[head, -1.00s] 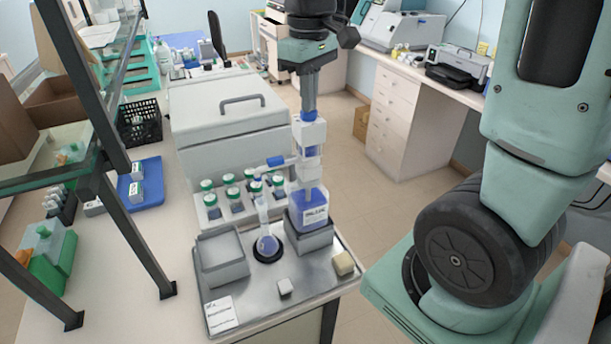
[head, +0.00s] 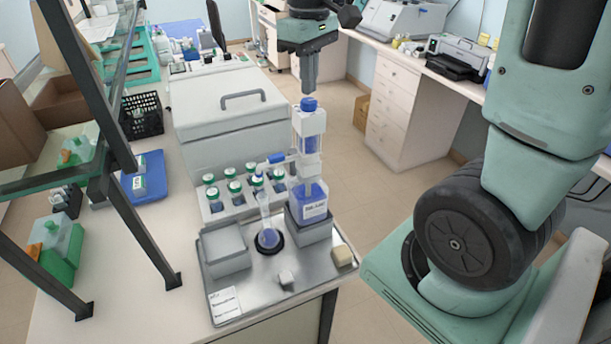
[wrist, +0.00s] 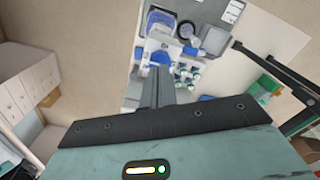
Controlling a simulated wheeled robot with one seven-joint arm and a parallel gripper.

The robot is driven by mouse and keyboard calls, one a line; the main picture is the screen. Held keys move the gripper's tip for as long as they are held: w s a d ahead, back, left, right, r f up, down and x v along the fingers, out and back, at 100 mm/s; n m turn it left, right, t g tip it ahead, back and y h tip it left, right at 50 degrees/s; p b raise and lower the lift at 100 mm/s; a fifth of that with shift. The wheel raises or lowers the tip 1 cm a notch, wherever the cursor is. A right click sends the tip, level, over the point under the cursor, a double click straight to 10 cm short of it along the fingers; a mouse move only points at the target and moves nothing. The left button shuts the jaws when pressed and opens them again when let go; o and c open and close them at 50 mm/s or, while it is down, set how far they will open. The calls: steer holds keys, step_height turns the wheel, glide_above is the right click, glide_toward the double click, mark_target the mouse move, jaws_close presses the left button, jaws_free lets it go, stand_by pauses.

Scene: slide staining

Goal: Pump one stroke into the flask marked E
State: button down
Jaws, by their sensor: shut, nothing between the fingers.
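The dispenser bottle (head: 312,203) with blue liquid stands upright on a grey stand on the metal tray. Its white pump head (head: 310,124) has a blue cap (head: 309,103) and a side spout with a blue piece (head: 276,158). The flask (head: 268,238), with blue liquid in its bulb, stands upright in a dark ring below the spout. I cannot read a letter on it. My gripper (head: 308,90) is shut and empty, pointing down just above the blue cap, with a small gap at most. In the wrist view my gripper's fingers (wrist: 155,92) also appear shut.
The metal tray (head: 250,293) also holds a grey open box (head: 225,250), a small white block (head: 286,279), a beige block (head: 343,256) and a label card. A rack of several green-capped bottles (head: 232,188) stands behind. A shelf frame (head: 140,225) stands at left.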

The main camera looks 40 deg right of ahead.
step_height(320, 180, up, 5)
steer(key=p, duration=0.4)
steer(key=shift+r, duration=0.1)
stand_by(0.6)
steer(key=s+a+f+n+b, duration=0.1)
steer(key=s+a+f+b, duration=0.3)
steer(key=a+f, duration=0.35)
steer(key=s+a+f+n+b, duration=0.2)
steer(key=s+a+f+b, duration=0.15)
steer(key=a+f, duration=0.35)
steer(key=s+a+f+n+b, duration=0.2)
steer(key=s+a+f+b, duration=0.3)
steer(key=s+a+f, duration=0.3)
steer(key=shift+s+f+y, duration=0.25)
steer(key=shift+s+y, duration=0.05)
steer(key=shift+s, duration=0.85)
